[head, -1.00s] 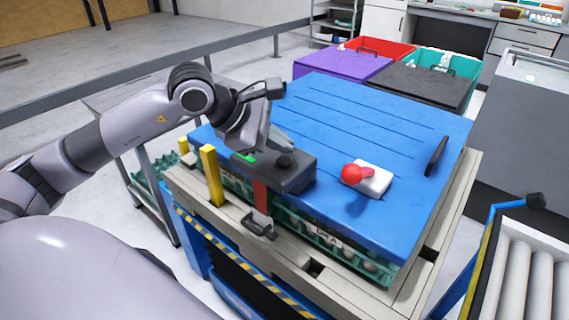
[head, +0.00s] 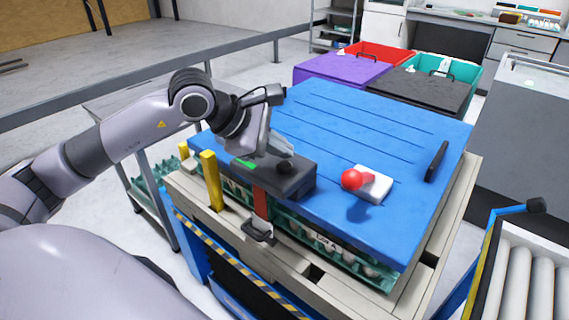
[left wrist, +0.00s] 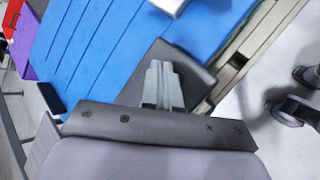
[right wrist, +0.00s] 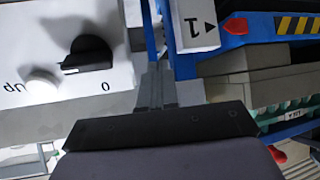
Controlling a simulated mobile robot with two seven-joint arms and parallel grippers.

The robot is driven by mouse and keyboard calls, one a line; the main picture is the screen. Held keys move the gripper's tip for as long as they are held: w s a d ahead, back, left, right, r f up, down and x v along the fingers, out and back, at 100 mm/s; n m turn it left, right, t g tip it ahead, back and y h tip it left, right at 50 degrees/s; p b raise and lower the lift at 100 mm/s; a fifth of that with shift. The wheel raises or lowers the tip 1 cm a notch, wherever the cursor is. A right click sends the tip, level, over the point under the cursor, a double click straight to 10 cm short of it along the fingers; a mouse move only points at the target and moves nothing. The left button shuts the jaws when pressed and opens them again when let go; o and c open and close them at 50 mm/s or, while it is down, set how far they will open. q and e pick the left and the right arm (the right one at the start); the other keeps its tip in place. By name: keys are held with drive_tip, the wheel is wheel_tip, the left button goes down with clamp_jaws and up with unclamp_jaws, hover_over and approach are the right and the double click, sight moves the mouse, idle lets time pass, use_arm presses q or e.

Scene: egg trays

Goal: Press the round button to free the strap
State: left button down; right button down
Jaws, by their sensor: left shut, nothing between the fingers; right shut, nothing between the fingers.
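The dark grey box (head: 300,182) sits at the near edge of the blue lid, with a round black button (head: 286,167) on its top and a green light (head: 246,164). A red strap (head: 261,203) runs down from the box to a dark buckle (head: 258,231). My left gripper (head: 284,149) is shut and empty, its fingertips just above or behind the button; contact cannot be told. In the left wrist view the fingers (left wrist: 163,84) lie over the grey box (left wrist: 197,76) and the button is hidden. My right gripper (right wrist: 157,84) is shut, away from the box.
A red-balled handle (head: 352,180) on a white base stands right of the box on the blue lid (head: 330,125). A yellow post (head: 210,181) stands left. Lidded crates are behind; rollers (head: 530,270) at right. A panel with a black knob (right wrist: 87,55) shows in the right wrist view.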

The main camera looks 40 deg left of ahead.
sight(280, 166)
use_arm(q)
drive_tip(key=shift+f, duration=0.1)
idle(0.8)
drive_tip(key=shift+f+b, duration=0.35)
drive_tip(key=shift+b, duration=0.3)
drive_tip(key=shift+f+b, duration=0.6)
drive_tip(key=shift+b, duration=0.05)
idle(0.6)
drive_tip(key=shift+r, duration=0.1)
drive_tip(key=shift+r+p, duration=0.6)
drive_tip(key=shift+r, duration=0.3)
drive_tip(key=shift+r, duration=0.1)
wheel_tip(280, 166, up, 5)
drive_tip(key=p, duration=0.3)
drive_tip(key=shift+p, duration=0.3)
